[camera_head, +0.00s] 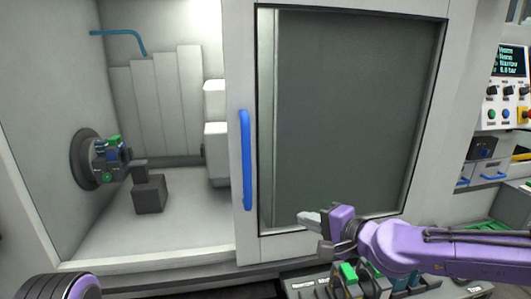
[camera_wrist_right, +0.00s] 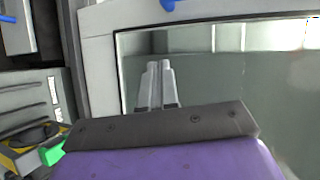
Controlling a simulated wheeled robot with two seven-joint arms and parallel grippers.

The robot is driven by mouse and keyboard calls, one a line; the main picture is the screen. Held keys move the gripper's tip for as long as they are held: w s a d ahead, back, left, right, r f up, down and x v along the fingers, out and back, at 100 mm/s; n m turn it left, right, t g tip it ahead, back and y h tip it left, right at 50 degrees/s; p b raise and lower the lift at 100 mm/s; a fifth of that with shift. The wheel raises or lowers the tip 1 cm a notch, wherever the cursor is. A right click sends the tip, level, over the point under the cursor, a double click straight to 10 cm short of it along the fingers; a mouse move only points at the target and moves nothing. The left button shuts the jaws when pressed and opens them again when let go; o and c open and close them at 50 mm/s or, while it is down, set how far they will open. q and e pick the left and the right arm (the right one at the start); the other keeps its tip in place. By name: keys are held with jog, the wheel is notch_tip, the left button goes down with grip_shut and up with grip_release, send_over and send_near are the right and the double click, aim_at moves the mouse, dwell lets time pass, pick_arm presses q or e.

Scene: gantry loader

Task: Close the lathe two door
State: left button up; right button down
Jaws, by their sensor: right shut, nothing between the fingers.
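The lathe door (camera_head: 242,235) is a pale sliding panel with a dark window (camera_head: 350,100) and a vertical blue handle (camera_head: 246,160) near its left edge. It stands to the right, leaving the left part of the machine open. My right gripper (camera_head: 306,219) is in front of the window's lower part, right of the handle and below its middle, apart from it. In the right wrist view its fingers (camera_wrist_right: 157,84) are together and empty, and the end of the handle (camera_wrist_right: 168,5) shows at the top. My left gripper is out of view; only a purple part of my arm shows at lower left.
Inside the opening are a chuck (camera_head: 108,158) on the left wall, a dark block (camera_head: 150,194) and a pale tool unit (camera_head: 216,150). A control panel (camera_head: 508,90) stands at right. Trays with green parts (camera_head: 348,272) lie below my right arm.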

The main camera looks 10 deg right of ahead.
notch_tip(320, 180, up, 14)
jog(key=s+n+t+y, duration=0.1)
jog(key=s+t+y, duration=0.1)
jog(key=y, duration=0.1)
jog(key=s+a+p+x, duration=0.1)
jog(key=p+x, duration=0.1)
jog(key=x, duration=1)
jog(key=shift+a+f, duration=0.25)
jog(key=shift+a, duration=0.3)
